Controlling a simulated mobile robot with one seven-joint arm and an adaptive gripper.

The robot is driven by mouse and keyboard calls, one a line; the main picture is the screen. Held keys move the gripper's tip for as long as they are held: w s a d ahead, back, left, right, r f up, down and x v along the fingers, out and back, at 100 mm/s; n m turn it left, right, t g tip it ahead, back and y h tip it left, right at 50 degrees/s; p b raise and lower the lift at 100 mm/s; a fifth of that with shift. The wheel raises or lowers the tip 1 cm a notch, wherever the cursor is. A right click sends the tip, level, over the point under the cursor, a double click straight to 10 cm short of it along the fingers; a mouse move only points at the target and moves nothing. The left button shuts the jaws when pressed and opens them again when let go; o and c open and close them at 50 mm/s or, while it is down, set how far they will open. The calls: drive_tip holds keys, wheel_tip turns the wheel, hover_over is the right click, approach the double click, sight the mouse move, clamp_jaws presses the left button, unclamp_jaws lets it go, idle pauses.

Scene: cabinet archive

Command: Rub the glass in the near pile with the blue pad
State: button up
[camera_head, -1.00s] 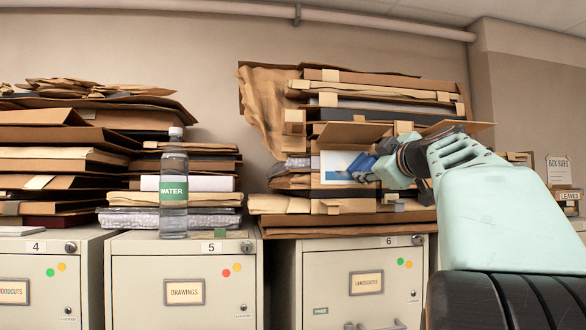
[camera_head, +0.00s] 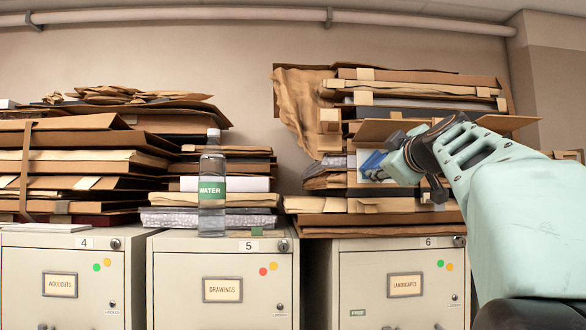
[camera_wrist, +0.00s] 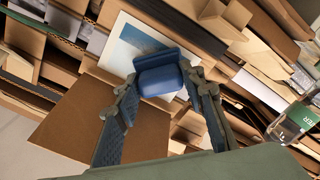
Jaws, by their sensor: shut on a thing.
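My gripper (camera_wrist: 163,95) is shut on the blue pad (camera_wrist: 160,82), which sits between the fingertips. In the head view the pad (camera_head: 373,165) is in front of the right-hand pile. Behind it is a white-bordered picture with a blue area (camera_wrist: 128,46), apparently the glass, set among the folders. Its white edge (camera_head: 352,173) shows left of the pad in the head view. The pad overlaps the picture's lower part in the wrist view. I cannot tell whether they touch.
A water bottle (camera_head: 212,190) stands on cabinet 5 (camera_head: 222,265), left of the pile. Other stacks of folders (camera_head: 75,165) fill the left side. A brown board (camera_wrist: 98,128) juts out below the picture in the wrist view. Cabinet 6 (camera_head: 400,265) is under the right-hand pile.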

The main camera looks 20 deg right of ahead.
drive_tip(key=shift+w+a, duration=0.15)
drive_tip(key=shift+a, duration=0.45)
drive_tip(key=shift+w+a, duration=0.15)
drive_tip(key=shift+a, duration=0.4)
drive_tip(key=shift+b, duration=0.4)
drive_tip(key=shift+s+d+f+b, duration=0.15)
drive_tip(key=shift+d+b, duration=0.2)
drive_tip(key=shift+d, duration=0.3)
drive_tip(key=shift+s+d+r+b, duration=0.15)
drive_tip(key=shift+d+b, duration=0.2)
drive_tip(key=shift+d, duration=0.3)
drive_tip(key=shift+s+d+b, duration=0.2)
drive_tip(key=shift+d+b, duration=0.05)
drive_tip(key=shift+d, duration=0.7)
drive_tip(key=shift+s+d+b, duration=0.2)
drive_tip(key=shift+s+d, duration=0.05)
drive_tip(key=shift+d, duration=0.65)
drive_tip(key=shift+s+d+b, duration=0.2)
drive_tip(key=shift+d+b, duration=0.05)
drive_tip(key=shift+d, duration=0.7)
drive_tip(key=shift+b+v, duration=1.55)
drive_tip(key=shift+v, duration=1.45)
drive_tip(key=shift+a, duration=0.1)
